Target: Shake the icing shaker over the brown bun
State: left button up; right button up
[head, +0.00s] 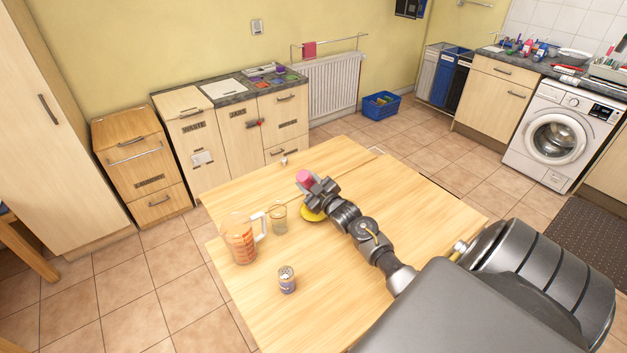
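My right gripper (316,186) reaches in from the right over the far part of the wooden table. A pink object with a rounded end (304,177) sits at its fingertips and looks held; I cannot tell whether it is the icing shaker. A yellow round dish (312,214) lies below the gripper, partly covered by it. No brown bun can be made out; the arm hides part of the dish. A small shaker with a holed metal lid and dark label (287,280) stands upright near the table's left edge, apart from the gripper. My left gripper is out of view.
A clear measuring jug with orange markings (241,243) and a drinking glass (279,219) stand left of the dish. A small whitish item (284,161) is at the table's far edge. The table (335,275) is bare between the shaker and my arm.

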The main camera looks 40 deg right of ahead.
aim_at(313, 178)
jog(key=shift+r, duration=0.1)
notch_tip(313, 178, up, 4)
jog(key=p, duration=0.3)
jog(key=shift+f, duration=0.25)
notch_tip(313, 178, down, 4)
jog(key=b, duration=0.3)
jog(key=shift+r, duration=0.2)
notch_tip(313, 178, up, 4)
jog(key=p, duration=0.3)
jog(key=shift+f+p, duration=0.1)
jog(key=shift+p, duration=0.3)
jog(key=shift+f, duration=0.1)
